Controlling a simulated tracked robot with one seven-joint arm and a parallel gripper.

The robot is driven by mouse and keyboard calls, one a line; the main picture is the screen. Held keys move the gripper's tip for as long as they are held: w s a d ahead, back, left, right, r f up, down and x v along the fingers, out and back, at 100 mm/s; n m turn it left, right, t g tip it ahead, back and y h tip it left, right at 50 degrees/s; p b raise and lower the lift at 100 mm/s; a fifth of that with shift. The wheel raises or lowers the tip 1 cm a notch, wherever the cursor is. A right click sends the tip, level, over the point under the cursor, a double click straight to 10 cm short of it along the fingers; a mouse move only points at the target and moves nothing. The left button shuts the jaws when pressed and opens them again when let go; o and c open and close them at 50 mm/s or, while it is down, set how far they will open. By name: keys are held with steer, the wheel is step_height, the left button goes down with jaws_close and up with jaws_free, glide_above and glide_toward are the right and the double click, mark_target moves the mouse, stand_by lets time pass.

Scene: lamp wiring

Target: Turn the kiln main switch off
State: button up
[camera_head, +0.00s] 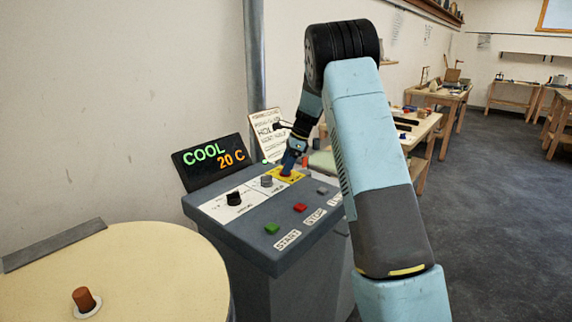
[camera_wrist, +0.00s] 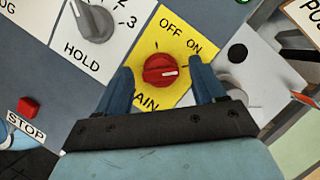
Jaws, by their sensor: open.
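The main switch is a red round knob (camera_wrist: 160,70) on a yellow plate (camera_wrist: 146,47) marked OFF, ON and MAIN. My gripper (camera_wrist: 163,78) is open, with one blue finger on each side of the knob. Gaps show between fingers and knob; contact cannot be told. In the head view my gripper (camera_head: 289,168) is over the yellow plate (camera_head: 283,176) on the grey kiln panel (camera_head: 250,225), and it mostly hides the knob.
A display (camera_head: 212,160) reads COOL 20 C. A black knob (camera_head: 233,198), a grey HOLD knob (camera_wrist: 92,20), a green button (camera_head: 271,228) and a red STOP button (camera_wrist: 28,107) share the panel. A sign (camera_head: 268,130) stands behind. A round cream lid (camera_head: 130,265) is at left.

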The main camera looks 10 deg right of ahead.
steer(key=shift+c, duration=0.4)
steer(key=c, duration=0.9)
steer(key=shift+a, duration=0.25)
steer(key=shift+c, duration=0.4)
steer(key=shift+d, duration=0.15)
